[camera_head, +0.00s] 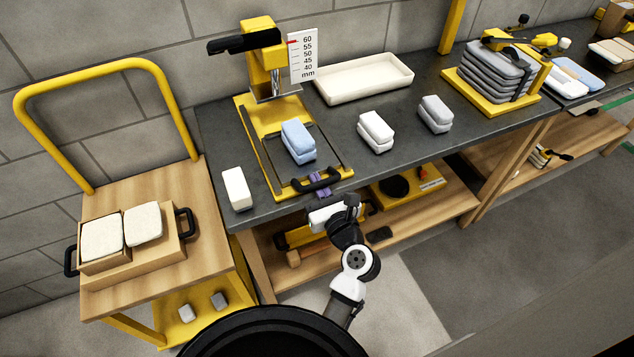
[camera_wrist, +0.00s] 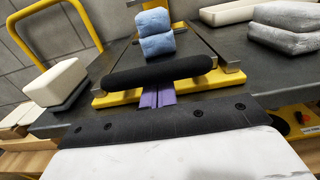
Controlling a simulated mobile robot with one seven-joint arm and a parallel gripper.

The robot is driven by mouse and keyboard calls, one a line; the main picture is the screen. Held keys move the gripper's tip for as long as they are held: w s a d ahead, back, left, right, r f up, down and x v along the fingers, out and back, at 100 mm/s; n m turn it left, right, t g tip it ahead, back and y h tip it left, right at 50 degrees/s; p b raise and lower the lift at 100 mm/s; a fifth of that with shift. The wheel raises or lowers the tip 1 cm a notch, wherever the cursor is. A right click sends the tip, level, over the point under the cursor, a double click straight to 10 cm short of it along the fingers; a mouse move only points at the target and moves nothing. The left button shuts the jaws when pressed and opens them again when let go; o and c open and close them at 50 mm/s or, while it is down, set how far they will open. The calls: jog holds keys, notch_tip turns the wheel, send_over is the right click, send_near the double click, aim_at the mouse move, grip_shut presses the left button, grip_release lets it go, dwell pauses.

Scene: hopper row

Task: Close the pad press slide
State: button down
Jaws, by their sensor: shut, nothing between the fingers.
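The pad press (camera_head: 265,65) stands at the back of the dark table, with a black lever and a millimetre scale. Its yellow slide (camera_head: 285,188) is out toward the table's front edge, bearing a stack of blue pads (camera_head: 298,141) forward of the press head. The slide's black handle (camera_head: 316,180) runs across its front; it also shows in the wrist view (camera_wrist: 160,70). My gripper (camera_head: 320,190), with purple fingers (camera_wrist: 157,95), is shut and empty at the middle of the handle. Whether the fingers touch it I cannot tell; their tips are partly hidden behind it.
A white pad block (camera_head: 236,188) stands left of the slide. White pads (camera_head: 376,131) and grey pads (camera_head: 435,114) stand to the right. A cream tray (camera_head: 363,78) lies behind them. A wooden cart (camera_head: 150,290) is at the left; a lower shelf (camera_head: 335,252) is under the table.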

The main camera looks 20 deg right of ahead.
aim_at(311, 171)
jog(key=shift+w+r+p, duration=0.1)
jog(key=shift+w+p, duration=0.2)
jog(key=w+p, duration=0.1)
jog(key=w, duration=0.2)
jog(key=shift+w+p, duration=0.1)
jog(key=shift+p, duration=0.25)
jog(key=shift+w, duration=0.1)
